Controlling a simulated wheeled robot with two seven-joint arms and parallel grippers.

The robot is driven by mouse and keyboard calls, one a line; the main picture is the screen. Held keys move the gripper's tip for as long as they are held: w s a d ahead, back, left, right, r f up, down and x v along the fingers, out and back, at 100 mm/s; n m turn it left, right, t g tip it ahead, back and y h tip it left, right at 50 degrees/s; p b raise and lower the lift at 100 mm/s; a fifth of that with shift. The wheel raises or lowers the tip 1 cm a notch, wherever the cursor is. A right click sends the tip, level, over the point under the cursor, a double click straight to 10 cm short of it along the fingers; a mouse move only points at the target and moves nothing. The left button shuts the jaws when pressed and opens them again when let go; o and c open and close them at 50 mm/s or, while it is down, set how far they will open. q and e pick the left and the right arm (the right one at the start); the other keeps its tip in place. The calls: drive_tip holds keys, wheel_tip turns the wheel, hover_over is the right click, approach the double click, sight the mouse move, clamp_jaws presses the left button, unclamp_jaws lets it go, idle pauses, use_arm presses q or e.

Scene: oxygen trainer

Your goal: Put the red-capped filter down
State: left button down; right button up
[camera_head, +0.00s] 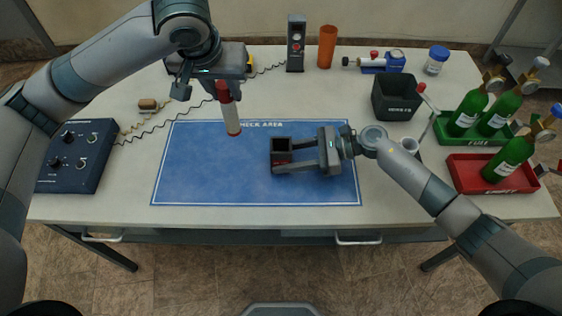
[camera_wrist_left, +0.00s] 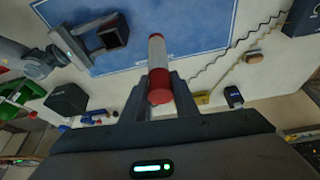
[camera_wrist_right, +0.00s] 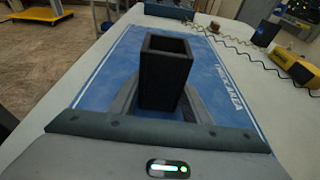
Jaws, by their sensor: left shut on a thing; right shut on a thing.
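The red-capped filter (camera_head: 230,112) is a white tube with red ends, held roughly upright above the back of the blue check area mat (camera_head: 200,170). My left gripper (camera_head: 222,90) is shut on its upper end; in the left wrist view the filter (camera_wrist_left: 157,62) sits between the fingers (camera_wrist_left: 158,92). My right gripper (camera_head: 285,160) is shut on a dark, square, open-topped holder (camera_head: 281,146) on the mat. In the right wrist view the holder (camera_wrist_right: 166,75) stands between the fingers (camera_wrist_right: 165,105) and its opening looks empty. The filter is apart from the holder, to its left and higher.
A blue control box (camera_head: 75,155) stands at the left. A dark bin (camera_head: 397,97) is at the right, near green bottles in a green tray (camera_head: 455,137) and a red tray (camera_head: 475,180). An orange cup (camera_head: 327,46) stands at the back. The left of the mat is clear.

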use_arm(q)
drive_tip(key=d+r+m, duration=0.1)
drive_tip(key=d+r, duration=0.4)
drive_tip(key=d, duration=0.6)
drive_tip(key=shift+s+d+r+m+h, duration=0.15)
drive_tip(key=shift+s+d+m+h, duration=0.15)
drive_tip(key=shift+s+m, duration=0.15)
approach(283, 139)
drive_tip(key=shift+w+d, duration=0.25)
drive_tip(key=shift+w, duration=0.6)
drive_tip(key=shift+f, duration=0.25)
drive_tip(key=shift+f, duration=1.85)
